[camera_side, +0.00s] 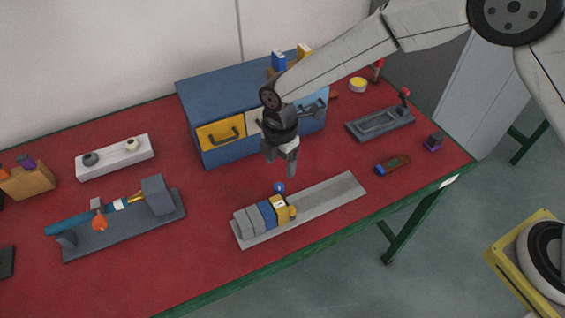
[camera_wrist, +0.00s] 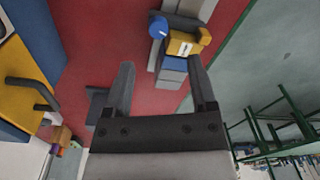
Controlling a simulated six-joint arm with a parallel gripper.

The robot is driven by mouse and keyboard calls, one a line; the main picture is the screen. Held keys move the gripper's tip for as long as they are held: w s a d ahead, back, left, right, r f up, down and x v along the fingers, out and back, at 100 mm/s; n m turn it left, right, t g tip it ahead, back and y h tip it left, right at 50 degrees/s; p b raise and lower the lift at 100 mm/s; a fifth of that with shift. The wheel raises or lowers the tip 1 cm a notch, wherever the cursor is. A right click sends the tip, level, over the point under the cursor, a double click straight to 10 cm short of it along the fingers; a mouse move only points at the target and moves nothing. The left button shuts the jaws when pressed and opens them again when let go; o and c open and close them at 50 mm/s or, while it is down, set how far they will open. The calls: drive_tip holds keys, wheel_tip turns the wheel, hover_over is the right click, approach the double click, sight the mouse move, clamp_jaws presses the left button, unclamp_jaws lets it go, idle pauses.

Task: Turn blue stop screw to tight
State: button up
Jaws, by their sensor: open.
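The blue stop screw (camera_side: 279,187) is a small round blue knob beside the block assembly on a grey rail (camera_side: 335,196), at the front middle of the table. In the wrist view the blue stop screw (camera_wrist: 157,27) shows a small white mark on its face. It lies beyond the fingertips. My gripper (camera_side: 286,165) hangs above the screw, pointing down and apart from it. In the wrist view my gripper (camera_wrist: 162,68) is open, with nothing between the fingers. A yellow block (camera_side: 284,208), a blue block (camera_side: 267,214) and grey blocks (camera_side: 245,222) sit on the rail.
A blue cabinet with a yellow drawer (camera_side: 221,133) stands behind my gripper. A grey fixture with a blue rod (camera_side: 75,224) lies to the left. Red tabletop is clear around the rail.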

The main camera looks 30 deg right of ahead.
sight(279, 185)
drive_tip(key=shift+w+d+f+n+g+y, duration=0.1)
drive_tip(key=shift+w+d+n+g+y, duration=0.5)
drive_tip(key=shift+n+y, duration=0.3)
drive_tip(key=shift+w+d+n+g+y, duration=0.55)
drive_tip(key=shift+n+y, duration=0.25)
drive_tip(key=shift+n, duration=0.2)
drive_tip(key=shift+f, duration=0.1)
drive_tip(key=shift+x, duration=3.85)
drive_tip(key=shift+d, duration=0.1)
drive_tip(key=shift+c, duration=0.3)
clamp_jaws()
